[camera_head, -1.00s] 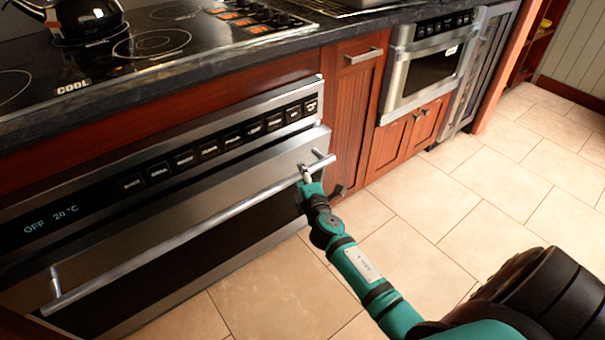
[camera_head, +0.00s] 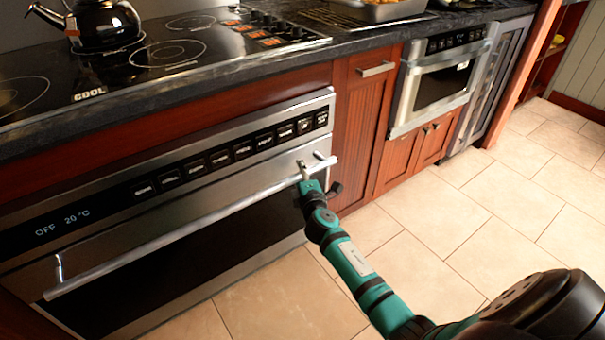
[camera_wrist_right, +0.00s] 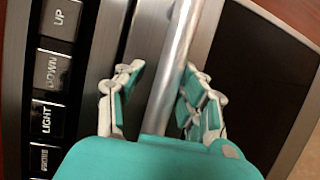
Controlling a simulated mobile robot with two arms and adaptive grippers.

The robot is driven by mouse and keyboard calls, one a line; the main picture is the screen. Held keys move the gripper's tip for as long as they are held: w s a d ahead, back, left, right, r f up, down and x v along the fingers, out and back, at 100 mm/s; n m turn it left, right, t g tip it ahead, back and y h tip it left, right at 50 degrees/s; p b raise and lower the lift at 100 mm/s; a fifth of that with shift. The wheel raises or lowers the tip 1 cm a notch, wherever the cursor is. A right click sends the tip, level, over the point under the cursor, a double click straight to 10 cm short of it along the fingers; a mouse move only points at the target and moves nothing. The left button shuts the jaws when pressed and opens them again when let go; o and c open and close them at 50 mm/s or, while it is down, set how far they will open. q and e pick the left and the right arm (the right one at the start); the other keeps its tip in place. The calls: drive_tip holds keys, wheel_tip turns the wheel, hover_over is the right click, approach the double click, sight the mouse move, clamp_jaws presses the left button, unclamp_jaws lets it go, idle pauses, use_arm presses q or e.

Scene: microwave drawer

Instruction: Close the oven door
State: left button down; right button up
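The oven (camera_head: 105,199) stands at the left under the counter. Its door (camera_head: 230,236) has a dark window and looks upright and about flush with the control panel. A long metal handle bar (camera_head: 175,235) runs across its top. My right gripper (camera_head: 304,174) is at the right end of this bar. In the right wrist view, the handle bar (camera_wrist_right: 176,60) passes between the two spread fingers of my right gripper (camera_wrist_right: 163,95). A gap shows between the left finger and the bar; the right finger is close beside it. My left gripper is not in view.
A kettle (camera_head: 103,24) stands on the black cooktop (camera_head: 140,62) above the oven. A wooden cabinet (camera_head: 360,130) and a microwave drawer (camera_head: 437,82) are to the right. The tiled floor (camera_head: 480,210) in front is clear apart from my own arm.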

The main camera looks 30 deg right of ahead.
drive_tip(key=shift+o, duration=0.4)
drive_tip(key=shift+s+f, duration=0.1)
drive_tip(key=shift+f, duration=0.05)
drive_tip(key=v, duration=1.2)
